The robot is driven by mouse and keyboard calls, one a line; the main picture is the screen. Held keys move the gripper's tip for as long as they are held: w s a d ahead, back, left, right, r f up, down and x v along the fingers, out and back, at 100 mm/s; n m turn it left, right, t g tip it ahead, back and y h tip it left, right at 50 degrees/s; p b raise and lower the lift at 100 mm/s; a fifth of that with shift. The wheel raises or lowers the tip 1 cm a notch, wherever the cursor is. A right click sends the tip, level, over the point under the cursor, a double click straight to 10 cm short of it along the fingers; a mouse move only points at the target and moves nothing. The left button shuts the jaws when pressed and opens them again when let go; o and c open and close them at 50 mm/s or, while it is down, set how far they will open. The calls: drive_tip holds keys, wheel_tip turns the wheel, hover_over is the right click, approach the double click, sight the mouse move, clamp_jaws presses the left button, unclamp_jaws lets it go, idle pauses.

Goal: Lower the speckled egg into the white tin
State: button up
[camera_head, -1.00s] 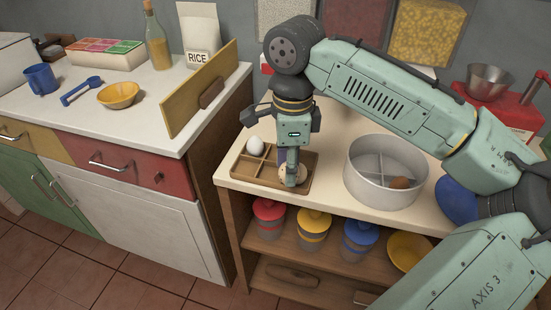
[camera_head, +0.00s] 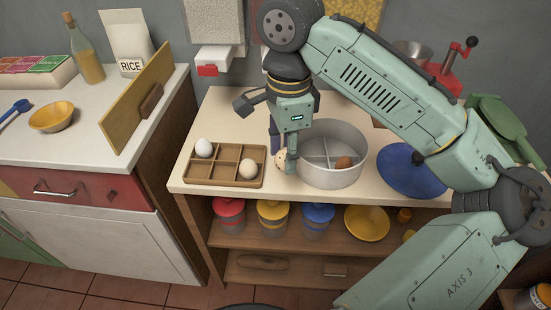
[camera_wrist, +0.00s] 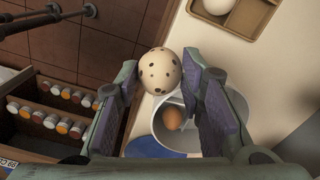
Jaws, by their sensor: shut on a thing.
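My gripper (camera_head: 285,160) is shut on the speckled egg (camera_head: 278,159), at the left side of the white tin (camera_head: 332,179). Finger and egg overlap the tin's left wall from the head camera; the exact gap is unclear. In the wrist view the speckled egg (camera_wrist: 159,72), cream with dark spots, sits between the purple pads of my gripper (camera_wrist: 162,85). The white tin (camera_wrist: 160,128) is partly hidden there by a finger. The tin is round, open-topped and divided inside. A brown egg (camera_head: 344,163) lies in its right part.
A wooden compartment tray (camera_head: 224,183) stands left of the tin, holding a white egg (camera_head: 204,148) at back left and a beige egg (camera_head: 248,169) at front right. The counter's front edge is close.

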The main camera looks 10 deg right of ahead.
drive_tip(key=w+d+r+p, duration=0.2)
drive_tip(key=w+d+p, duration=0.1)
drive_tip(key=w+d, duration=0.7)
drive_tip(key=shift+w+d, duration=0.35)
drive_tip(key=shift+w, duration=0.8)
drive_tip(key=shift+f, duration=0.1)
drive_tip(key=shift+f+b, duration=0.55)
drive_tip(key=shift+f, duration=2.55)
drive_tip(key=shift+f, duration=0.15)
drive_tip(key=o, duration=0.8)
